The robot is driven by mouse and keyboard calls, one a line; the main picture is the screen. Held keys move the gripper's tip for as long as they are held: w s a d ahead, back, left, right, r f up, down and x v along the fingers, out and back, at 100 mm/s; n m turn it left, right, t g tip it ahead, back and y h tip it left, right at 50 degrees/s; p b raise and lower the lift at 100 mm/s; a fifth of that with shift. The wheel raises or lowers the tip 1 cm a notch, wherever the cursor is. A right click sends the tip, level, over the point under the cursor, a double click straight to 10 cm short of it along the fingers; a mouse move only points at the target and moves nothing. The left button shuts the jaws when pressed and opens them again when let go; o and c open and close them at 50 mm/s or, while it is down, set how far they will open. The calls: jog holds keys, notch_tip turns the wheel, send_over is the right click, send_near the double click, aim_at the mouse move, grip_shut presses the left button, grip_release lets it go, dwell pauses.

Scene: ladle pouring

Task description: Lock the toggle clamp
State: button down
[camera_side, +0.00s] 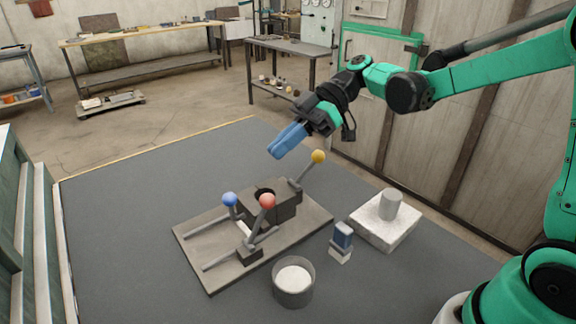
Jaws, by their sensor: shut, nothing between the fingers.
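The clamp fixture is a grey base plate (222,273) on the dark table, with a dark block (283,212) that has a round hole in its top. Three levers with ball knobs rise from it: a blue knob (230,199), a red knob (267,201) and a yellow knob (318,156). Which one belongs to the toggle clamp I cannot tell. All three stand raised at a tilt. My gripper (276,152) has blue fingers, shut and empty. It is in the air above the fixture, left of the yellow knob and apart from all knobs.
A grey cup with white contents (293,280) stands in front of the plate. The table's left part (110,230) is clear.

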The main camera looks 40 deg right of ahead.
jog(key=shift+v, duration=1.6)
jog(key=shift+f, duration=0.15)
jog(key=s+d+f+m+t+h, duration=0.4)
jog(key=s+m+h, duration=0.3)
jog(key=m+h, duration=0.5)
jog(key=shift+s+d+f+m+t, duration=0.3)
jog(key=shift+f+m+t, duration=0.5)
jog(key=shift+m, duration=0.8)
jog(key=shift+a+r, duration=0.1)
